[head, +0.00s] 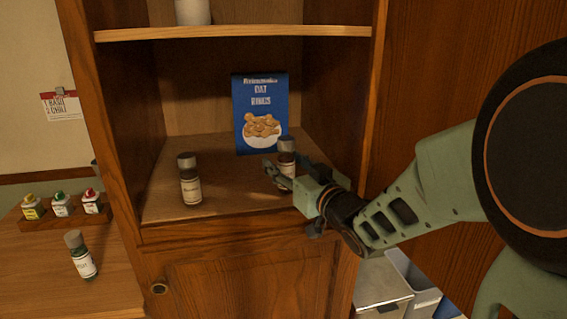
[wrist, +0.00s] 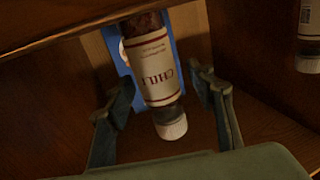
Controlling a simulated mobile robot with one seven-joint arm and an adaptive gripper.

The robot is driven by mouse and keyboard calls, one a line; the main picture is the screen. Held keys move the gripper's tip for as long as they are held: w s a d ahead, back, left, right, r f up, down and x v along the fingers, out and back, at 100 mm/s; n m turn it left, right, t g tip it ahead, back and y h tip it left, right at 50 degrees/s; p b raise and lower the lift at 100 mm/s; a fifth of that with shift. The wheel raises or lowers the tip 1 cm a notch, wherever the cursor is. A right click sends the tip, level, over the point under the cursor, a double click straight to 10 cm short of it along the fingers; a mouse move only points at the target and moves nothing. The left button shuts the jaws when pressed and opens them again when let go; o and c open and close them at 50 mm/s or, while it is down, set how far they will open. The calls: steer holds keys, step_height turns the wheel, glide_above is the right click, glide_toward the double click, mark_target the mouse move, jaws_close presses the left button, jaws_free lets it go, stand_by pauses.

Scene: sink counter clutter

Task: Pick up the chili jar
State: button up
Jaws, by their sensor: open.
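The chili jar (head: 287,158) stands on the cabinet's lower shelf, in front of a blue cereal box. In the wrist view its cream label (wrist: 158,72) reads CHILI upside down, with a pale cap at the lower end. My gripper (head: 283,180) is at the jar, reaching in from the right. In the wrist view my gripper (wrist: 166,92) is open, with one finger on each side of the jar and gaps between. No firm contact shows. Part of the jar is hidden by my gripper in the head view.
A second, similar jar (head: 190,180) stands on the shelf to the left. The blue cereal box (head: 262,110) is close behind. Cabinet side walls and an upper shelf (head: 235,32) bound the space. Another jar (head: 80,256) and a small bottle rack (head: 65,218) are on the left counter.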

steer(key=c, duration=1.3)
steer(key=shift+c, duration=0.3)
steer(key=shift+r, duration=0.15)
